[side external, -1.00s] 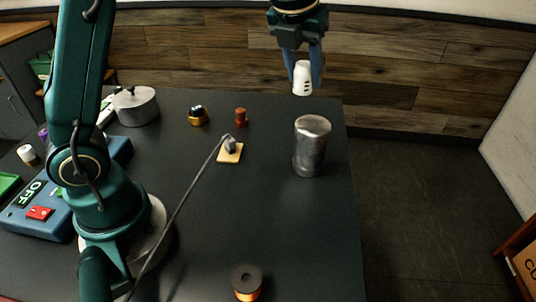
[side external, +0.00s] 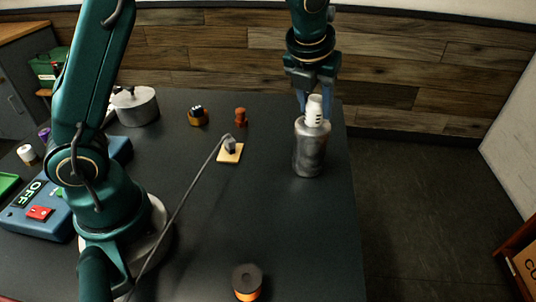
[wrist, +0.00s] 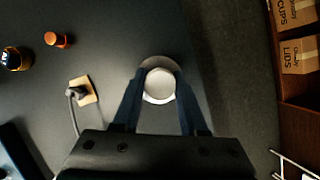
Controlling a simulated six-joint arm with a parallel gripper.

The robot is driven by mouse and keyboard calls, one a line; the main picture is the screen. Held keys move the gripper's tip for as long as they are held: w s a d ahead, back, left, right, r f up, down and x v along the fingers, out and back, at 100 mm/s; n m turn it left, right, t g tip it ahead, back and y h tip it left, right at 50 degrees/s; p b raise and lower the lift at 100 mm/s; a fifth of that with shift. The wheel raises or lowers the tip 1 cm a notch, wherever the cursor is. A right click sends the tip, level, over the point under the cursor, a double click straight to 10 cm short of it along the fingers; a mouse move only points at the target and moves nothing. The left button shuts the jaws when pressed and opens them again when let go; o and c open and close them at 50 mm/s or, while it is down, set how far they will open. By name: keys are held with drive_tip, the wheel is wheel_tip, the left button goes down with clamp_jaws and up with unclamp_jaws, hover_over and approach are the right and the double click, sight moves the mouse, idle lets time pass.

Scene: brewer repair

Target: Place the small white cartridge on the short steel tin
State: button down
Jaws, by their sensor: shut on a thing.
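The small white cartridge (side external: 314,110) is upright between the fingers of my gripper (side external: 315,101), which is shut on it. It is at the top of the steel tin (side external: 309,155), a plain grey metal cylinder at the right edge of the table. In the wrist view the cartridge (wrist: 159,84) appears as a pale disc between the fingertips of my gripper (wrist: 159,82), with part of the tin's rim (wrist: 155,63) showing around it. The cartridge's base looks close to or touching the tin's top; I cannot tell for sure which.
An orange spool (side external: 247,283) stands at the front of the table. A plug on a tan pad (side external: 229,154) trails a grey cable. A red-brown cylinder (side external: 240,117), a gold-and-black part (side external: 198,117) and a steel pot (side external: 136,106) stand farther back.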

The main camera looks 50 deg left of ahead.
drive_tip(key=shift+c, duration=2.2)
unclamp_jaws()
drive_tip(key=v, duration=1.2)
drive_tip(key=s+a+f+n+h, duration=0.1)
drive_tip(key=s+f+n, duration=0.3)
drive_tip(key=s+n, duration=0.4)
drive_tip(key=s+a+f+n+t, duration=0.1)
drive_tip(key=s+f+n, duration=0.3)
drive_tip(key=n, duration=1.9)
drive_tip(key=shift+s+a+f+t+h, duration=0.3)
drive_tip(key=shift+s+a+h, duration=0.1)
drive_tip(key=shift+s, duration=2.4)
